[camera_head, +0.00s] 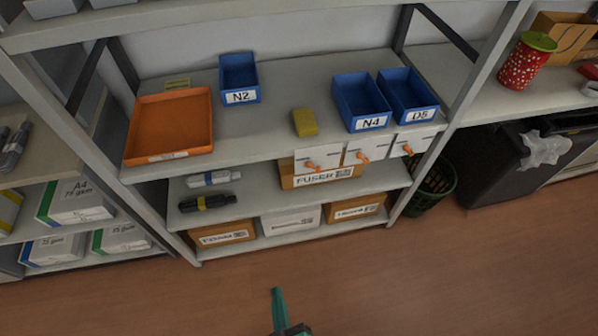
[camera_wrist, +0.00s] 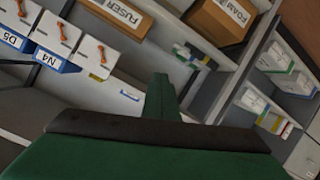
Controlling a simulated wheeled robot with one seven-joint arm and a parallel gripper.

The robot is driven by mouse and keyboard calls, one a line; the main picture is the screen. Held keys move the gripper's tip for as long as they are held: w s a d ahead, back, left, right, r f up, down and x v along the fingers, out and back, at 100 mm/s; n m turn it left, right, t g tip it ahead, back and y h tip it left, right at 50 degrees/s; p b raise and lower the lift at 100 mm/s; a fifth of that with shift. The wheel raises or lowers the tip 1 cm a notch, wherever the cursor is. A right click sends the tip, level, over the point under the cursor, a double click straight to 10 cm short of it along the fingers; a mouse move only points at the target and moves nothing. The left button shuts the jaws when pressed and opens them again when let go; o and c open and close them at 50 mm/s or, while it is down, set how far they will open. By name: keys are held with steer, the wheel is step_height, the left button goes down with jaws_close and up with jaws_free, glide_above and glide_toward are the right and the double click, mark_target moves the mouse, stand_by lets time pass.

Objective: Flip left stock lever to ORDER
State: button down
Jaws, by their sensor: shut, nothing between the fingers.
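Three white plates with small orange levers hang on the front edge of the middle shelf. The left stock lever (camera_head: 313,165) is on the leftmost plate, above the FUSER box. In the wrist view, turned upside down, that lever (camera_wrist: 102,54) is the rightmost of the three. The middle lever (camera_head: 362,157) and right lever (camera_head: 407,149) sit beside it. The plates' lettering is too small to read, so I cannot tell which setting each lever marks. My green gripper (camera_head: 277,294) is shut and empty, low in front of the shelf and apart from the levers; its fingers (camera_wrist: 160,97) show in the wrist view.
Blue bins N2 (camera_head: 240,80), N4 (camera_head: 361,101) and D5 (camera_head: 407,95), an orange tray (camera_head: 170,123) and a yellow block (camera_head: 305,122) stand on the shelf. The FUSER box (camera_head: 320,174) is below the levers. The floor (camera_head: 380,280) in front is clear.

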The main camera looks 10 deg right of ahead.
steer(key=w+d+f+n+h, duration=0.2)
steer(key=w+n+h, duration=0.2)
steer(key=w, duration=1.1)
steer(key=w+d+r+h, duration=0.1)
steer(key=w+r+h, duration=0.4)
steer(key=w+r, duration=0.3)
steer(key=w, duration=0.3)
steer(key=shift+r+n, duration=0.25)
steer(key=shift+n, duration=0.05)
steer(key=shift+w+d, duration=0.1)
steer(key=x, duration=0.3)
steer(key=d+x, duration=0.1)
steer(key=x, duration=0.3)
steer(key=s+x, duration=0.1)
steer(key=x, duration=0.3)
steer(key=shift+w+d, duration=0.2)
steer(key=shift+d, duration=0.25)
steer(key=shift+w+d+f, duration=0.2)
steer(key=shift+d, duration=0.5)
